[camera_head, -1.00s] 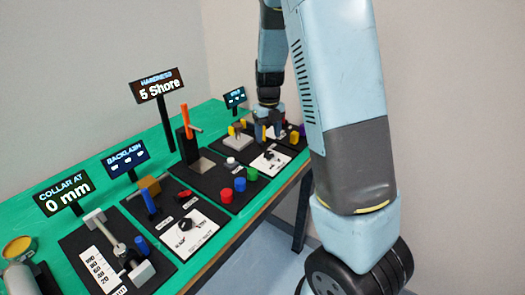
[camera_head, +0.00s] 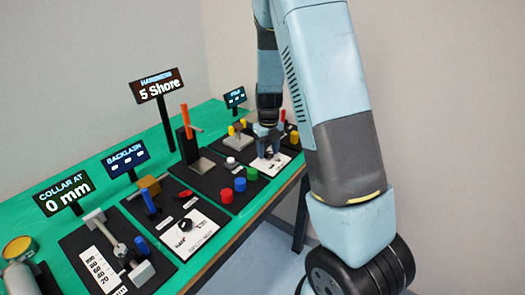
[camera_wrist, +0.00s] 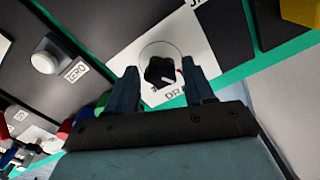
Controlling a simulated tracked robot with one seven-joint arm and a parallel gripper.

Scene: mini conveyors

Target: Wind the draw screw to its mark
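My gripper (camera_head: 270,154) is at the far right part of the bench. In the wrist view my gripper (camera_wrist: 163,85) is open, with its two dark fingers apart. A black lobed knob (camera_wrist: 160,72) with a pale pointer line shows between and just beyond the fingertips. It sits on a white plate (camera_wrist: 135,62) inside a thin circle, with a label that starts "DR" and is partly hidden by a finger. I cannot tell whether the fingers touch the knob. No part is clearly labelled as the draw screw.
A "COLLAR AT" display (camera_head: 62,192) reads 0 mm above a slide with a scale. A "HARDNESS" display (camera_head: 156,86) reads 5 Shore. Red, blue and green buttons (camera_head: 239,184) stand left of my gripper. A white "ZERO" button (camera_wrist: 45,62) is beside the knob plate.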

